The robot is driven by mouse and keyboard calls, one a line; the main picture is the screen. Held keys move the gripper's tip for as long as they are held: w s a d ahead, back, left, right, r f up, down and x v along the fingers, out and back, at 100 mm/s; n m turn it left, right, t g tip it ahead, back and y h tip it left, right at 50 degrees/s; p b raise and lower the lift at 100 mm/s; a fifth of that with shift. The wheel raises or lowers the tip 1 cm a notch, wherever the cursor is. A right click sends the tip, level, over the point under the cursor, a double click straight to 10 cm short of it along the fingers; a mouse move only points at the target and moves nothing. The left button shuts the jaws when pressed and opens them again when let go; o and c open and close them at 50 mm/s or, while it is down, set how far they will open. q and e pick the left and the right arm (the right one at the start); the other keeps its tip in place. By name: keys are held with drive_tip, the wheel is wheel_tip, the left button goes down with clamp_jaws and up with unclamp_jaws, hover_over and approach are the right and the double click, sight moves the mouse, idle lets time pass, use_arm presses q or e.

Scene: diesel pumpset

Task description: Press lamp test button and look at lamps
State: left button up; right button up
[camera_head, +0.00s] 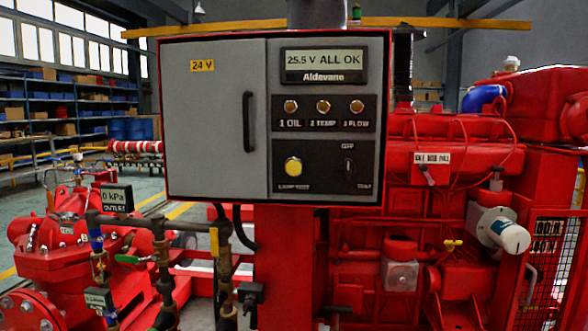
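The lamp test button (293,167) is a round yellow button at the lower left of the control panel's right half, with a label under it. Three lamps sit in a row above it: 1 OIL (291,106), 2 TEMP (323,106) and a third labelled 3 (357,106). All three look dull amber; I cannot tell whether any is lit. The display (323,59) above them reads 25.5 V ALL OK. Neither of my grippers shows in the head view, and nothing covers the button or lamps.
A dark rotary switch (348,167) is right of the button. The grey cabinet door (215,120) with a black handle (248,121) is shut at left. Pipes and valves (160,250) stand below left. The red engine (455,160) fills the right.

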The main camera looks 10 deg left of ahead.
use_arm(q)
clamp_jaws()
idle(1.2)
